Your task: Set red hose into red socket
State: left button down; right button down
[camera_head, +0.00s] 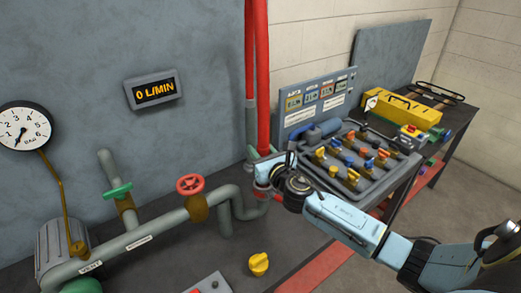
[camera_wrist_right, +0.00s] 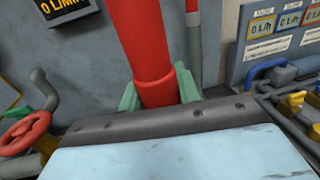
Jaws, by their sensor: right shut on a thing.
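The red hose (camera_head: 263,100) hangs from above in front of the wall. Its lower part passes into my right gripper (camera_head: 264,172). In the right wrist view the thick red hose (camera_wrist_right: 145,45) runs down between the two pale green fingers of my right gripper (camera_wrist_right: 159,93), which is shut on it. The hose's lower end is hidden behind the gripper body in the wrist view. A bit of red shows just below the gripper at the grey pipe's end; I cannot tell whether it is the red socket or the hose. My left gripper is out of view.
A red valve wheel (camera_head: 190,184) and a green-handled valve (camera_head: 117,191) sit on the grey pipes. The flow display (camera_head: 155,90) reads 0 L/MIN. A workbench with a valve panel (camera_head: 375,140) and a yellow toolbox (camera_head: 402,110) stands at right.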

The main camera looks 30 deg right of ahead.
jog(key=shift+f, duration=0.1)
dwell(0.3)
jog(key=shift+f+b, duration=0.35)
jog(key=shift+b, duration=0.1)
jog(key=shift+f+b, duration=1.65)
jog(key=shift+f, duration=0.25)
jog(key=c, duration=1)
grip_release()
jog(key=shift+o, duration=0.4)
jog(key=shift+s+f, duration=0.1)
jog(key=shift+s, duration=0.05)
jog(key=s+a, duration=0.1)
jog(key=s, duration=1.2)
jog(key=shift+b, duration=0.35)
